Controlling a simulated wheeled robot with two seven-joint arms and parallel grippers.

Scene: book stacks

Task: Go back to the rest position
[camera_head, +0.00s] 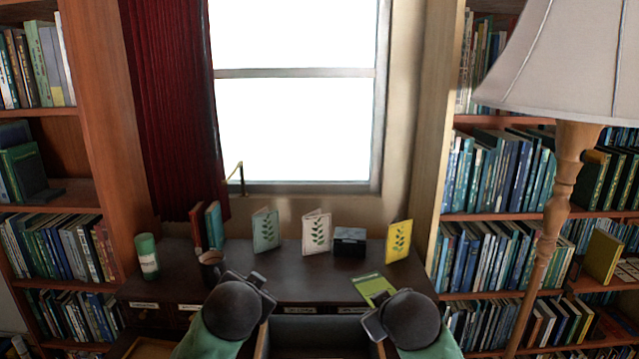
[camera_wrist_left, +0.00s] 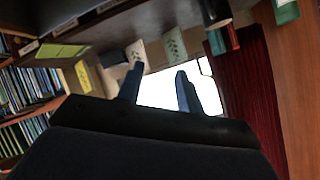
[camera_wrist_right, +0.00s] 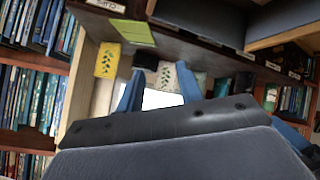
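My left gripper (camera_head: 262,278) is over the left part of the dark desk (camera_head: 300,268), close to a dark mug (camera_head: 211,268). In the left wrist view its two fingers (camera_wrist_left: 158,88) stand apart with nothing between them. My right gripper (camera_head: 372,318) is at the desk's front right, near a green booklet (camera_head: 374,288) lying flat. In the right wrist view its fingers (camera_wrist_right: 160,92) are also apart and empty. The palms and my forearms hide part of the desk front.
Three leaf-pattern cards stand at the back: a grey-green card (camera_head: 265,231), a white card (camera_head: 316,233) and a yellow card (camera_head: 398,241). A black box (camera_head: 349,241), a green cylinder (camera_head: 147,256) and two upright books (camera_head: 213,226) stand there too. An open drawer (camera_head: 318,335) juts out in front. A lamp (camera_head: 560,190) stands right.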

